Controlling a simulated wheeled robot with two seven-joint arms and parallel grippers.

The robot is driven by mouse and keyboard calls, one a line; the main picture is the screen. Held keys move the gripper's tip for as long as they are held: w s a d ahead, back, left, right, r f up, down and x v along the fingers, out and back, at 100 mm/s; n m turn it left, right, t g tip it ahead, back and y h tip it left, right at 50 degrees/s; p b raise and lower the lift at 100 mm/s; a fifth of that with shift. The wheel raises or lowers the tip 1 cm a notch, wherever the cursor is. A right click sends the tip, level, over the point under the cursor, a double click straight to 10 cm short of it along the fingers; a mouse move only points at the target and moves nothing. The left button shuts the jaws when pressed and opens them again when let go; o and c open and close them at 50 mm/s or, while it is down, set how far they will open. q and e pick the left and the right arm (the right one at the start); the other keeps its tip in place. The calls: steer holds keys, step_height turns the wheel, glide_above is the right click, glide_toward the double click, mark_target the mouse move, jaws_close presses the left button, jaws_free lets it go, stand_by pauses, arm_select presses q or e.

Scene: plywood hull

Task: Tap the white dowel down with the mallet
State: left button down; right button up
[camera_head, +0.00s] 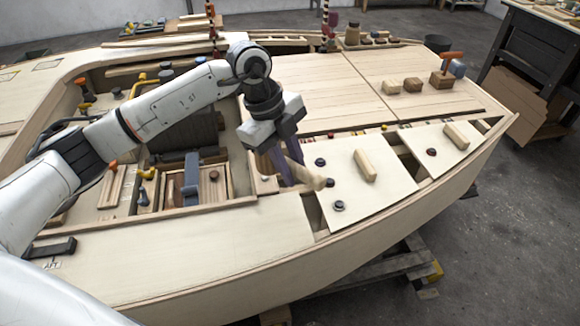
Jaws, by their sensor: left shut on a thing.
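My left gripper (284,164) reaches down over the deck near the middle of the view, its fingers pointing down. It is shut on a pale wooden piece (309,177), which looks like the mallet; its shape is partly hidden by the fingers. The piece sticks out to the right of the fingers, beside a pale deck panel (345,190). I cannot tell whether it touches the panel. I cannot pick out the white dowel; it may be hidden behind the gripper or too small to tell. My right gripper is not in view.
Dark round knobs (339,206) and a wooden bar (364,166) stand on the panels right of the gripper. Wooden blocks and an orange-handled block (442,80) sit farther back. Open compartments with a blue-grey tool (191,178) lie to the left. The front deck (200,262) is mostly clear.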

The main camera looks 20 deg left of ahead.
arm_select(q)
steer(key=shift+r, duration=0.15)
step_height(320, 180, down, 5)
steer(key=b, duration=0.2)
steer(key=shift+b, duration=0.4)
steer(key=shift+r+p, duration=0.25)
steer(key=shift+p, duration=0.1)
step_height(320, 180, up, 4)
steer(key=p, duration=0.4)
steer(key=shift+r, duration=0.25)
steer(key=shift+f, duration=0.1)
